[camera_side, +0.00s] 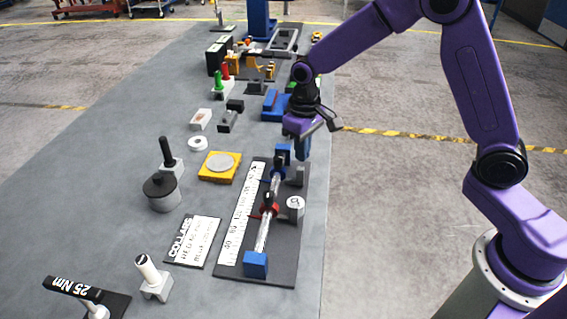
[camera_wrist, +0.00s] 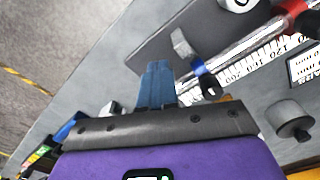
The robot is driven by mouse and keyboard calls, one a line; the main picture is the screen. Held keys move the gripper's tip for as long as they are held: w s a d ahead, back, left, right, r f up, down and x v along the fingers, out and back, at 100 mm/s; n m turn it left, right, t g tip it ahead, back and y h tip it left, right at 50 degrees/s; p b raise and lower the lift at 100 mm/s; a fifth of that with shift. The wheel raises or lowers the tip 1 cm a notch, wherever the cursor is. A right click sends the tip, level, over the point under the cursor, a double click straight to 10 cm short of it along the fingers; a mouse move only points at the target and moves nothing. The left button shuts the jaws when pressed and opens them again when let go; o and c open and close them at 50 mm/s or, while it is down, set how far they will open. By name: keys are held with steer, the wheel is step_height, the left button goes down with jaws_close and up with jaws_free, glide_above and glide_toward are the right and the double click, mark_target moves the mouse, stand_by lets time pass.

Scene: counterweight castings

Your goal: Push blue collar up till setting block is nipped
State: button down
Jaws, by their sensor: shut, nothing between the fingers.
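A rod fixture on a dark base plate (camera_side: 285,262) has a silvery rod (camera_side: 262,236) between blue end blocks, the near one (camera_side: 256,264) being clearest. A blue collar with a dark knob (camera_side: 277,170) sits toward the far end; it also shows in the wrist view (camera_wrist: 201,70). A red collar (camera_side: 268,210) sits nearer the middle of the rod. A grey block (camera_wrist: 183,45), perhaps the setting block, stands beside the rod near the blue collar. My gripper (camera_side: 303,153) is shut and empty, its blue fingers beside the rod's far end; whether they touch the collar is unclear.
A white scale strip (camera_side: 240,220) runs along the rod's left. A COLLARS card (camera_side: 194,240), a grey knobbed weight (camera_side: 161,194) and a yellow plate (camera_side: 219,178) lie left. The bench's right edge is close.

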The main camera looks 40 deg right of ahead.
mark_target(299, 180)
steer(key=shift+f, duration=0.1)
steer(key=shift+f, duration=1.6)
steer(key=shift+s+a, duration=2.5)
steer(key=shift+s, duration=0.05)
stand_by(1.9)
steer(key=shift+w+d, duration=0.1)
steer(key=shift+w, duration=0.05)
steer(key=shift+w+d, duration=0.4)
stand_by(0.4)
step_height(299, 180, up, 7)
stand_by(0.9)
